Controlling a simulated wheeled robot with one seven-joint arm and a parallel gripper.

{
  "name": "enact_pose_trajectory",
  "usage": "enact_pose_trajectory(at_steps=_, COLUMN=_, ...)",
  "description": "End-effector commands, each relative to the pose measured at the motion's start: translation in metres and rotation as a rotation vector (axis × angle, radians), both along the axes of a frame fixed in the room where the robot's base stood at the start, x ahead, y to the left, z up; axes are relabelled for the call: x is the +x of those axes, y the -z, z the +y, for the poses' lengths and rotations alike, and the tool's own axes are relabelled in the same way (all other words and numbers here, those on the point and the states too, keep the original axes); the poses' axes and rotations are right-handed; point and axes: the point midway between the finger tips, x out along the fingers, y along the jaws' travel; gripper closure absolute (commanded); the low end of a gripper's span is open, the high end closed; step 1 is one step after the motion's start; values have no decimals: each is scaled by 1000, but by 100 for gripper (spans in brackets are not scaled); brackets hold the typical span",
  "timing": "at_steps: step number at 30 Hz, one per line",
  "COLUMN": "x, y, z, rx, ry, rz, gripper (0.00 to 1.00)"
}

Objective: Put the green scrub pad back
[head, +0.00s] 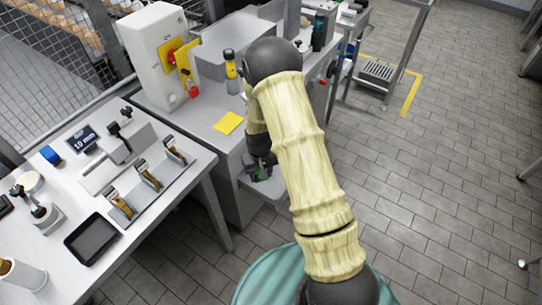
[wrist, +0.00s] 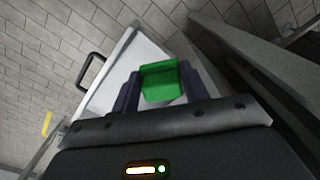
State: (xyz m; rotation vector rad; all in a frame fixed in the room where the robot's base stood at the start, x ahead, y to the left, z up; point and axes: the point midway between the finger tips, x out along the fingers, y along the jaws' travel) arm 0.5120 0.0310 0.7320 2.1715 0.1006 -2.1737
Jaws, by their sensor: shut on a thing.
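The green scrub pad (wrist: 160,82) is between the two dark fingers of my gripper (wrist: 161,90) in the wrist view. My gripper is shut on it. In the head view my gripper (head: 262,170) is low beside the grey cabinet, partly hidden by my arm, and only a sliver of green shows there. A pale tray or shelf (wrist: 112,82) lies beyond the pad in the wrist view; it also shows below my gripper in the head view (head: 272,188). I cannot tell whether the pad touches it.
The grey cabinet (head: 232,190) stands close by my gripper, with a yellow sheet (head: 228,123) and a white machine (head: 155,55) on top. A white table (head: 75,185) with measuring tools is at the left. A black handle (wrist: 88,70) shows beside the tray.

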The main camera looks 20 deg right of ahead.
Motion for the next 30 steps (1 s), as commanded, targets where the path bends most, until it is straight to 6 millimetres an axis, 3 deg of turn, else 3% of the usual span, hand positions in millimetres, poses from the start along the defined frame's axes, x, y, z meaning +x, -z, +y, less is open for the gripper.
enact_pose_trajectory(at_steps=8, x=-7, y=27, z=7, rx=-3, ry=75, rz=6, gripper=80)
enact_pose_trajectory(at_steps=14, x=-20, y=51, z=-7, rx=-2, ry=90, rz=7, gripper=80)
enact_pose_trajectory(at_steps=21, x=-50, y=74, z=-27, rx=4, ry=106, rz=7, gripper=80)
enact_pose_trajectory(at_steps=30, x=-61, y=82, z=-32, rx=1, ry=95, rz=2, gripper=80)
